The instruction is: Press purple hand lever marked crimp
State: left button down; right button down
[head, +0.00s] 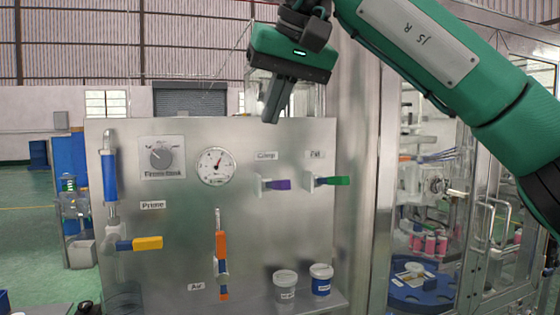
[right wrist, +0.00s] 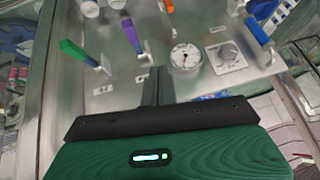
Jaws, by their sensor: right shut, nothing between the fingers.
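The purple crimp lever (head: 279,184) sticks out to the right from its white mount on the metal panel, under a label reading Crimp. It also shows in the right wrist view (right wrist: 131,36), left of my fingers. My right gripper (head: 270,120) is shut and empty, pointing down in front of the panel's upper part, above the purple lever and apart from it. In the right wrist view the closed fingers (right wrist: 157,75) point toward the panel, right of the purple lever. My left gripper is not in view.
A green lever (head: 335,180) sits close to the right of the purple one. A gauge (head: 216,166), a knob (head: 161,156), a yellow lever (head: 147,243) and an orange lever (head: 221,245) are on the panel. Two tubs (head: 320,284) stand on a ledge below. A glass-doored cabinet is at right.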

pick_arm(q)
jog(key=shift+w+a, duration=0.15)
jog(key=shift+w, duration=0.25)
pick_arm(e)
jog(key=shift+t+h, duration=0.4)
jog(key=shift+h, duration=0.5)
jog(key=d+r, duration=0.3)
jog(key=shift+s+r, duration=0.2)
jog(key=shift+s, duration=0.15)
jog(key=p, duration=0.1)
send_over(273, 185)
jog(key=s+d, duration=0.2)
jog(key=f, duration=0.8)
jog(key=shift+w+a+f, duration=0.2)
jog(key=shift+f, duration=0.05)
jog(key=f, duration=0.2)
jog(key=shift+s+d+f+p, duration=0.1)
jog(key=shift+s+f+p, duration=0.25)
jog(key=shift+f, duration=0.05)
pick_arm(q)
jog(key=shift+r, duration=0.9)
pick_arm(e)
jog(key=shift+s+f, duration=0.1)
jog(key=shift+f, duration=0.45)
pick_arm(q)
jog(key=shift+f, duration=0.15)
pick_arm(e)
jog(key=shift+s, duration=0.1)
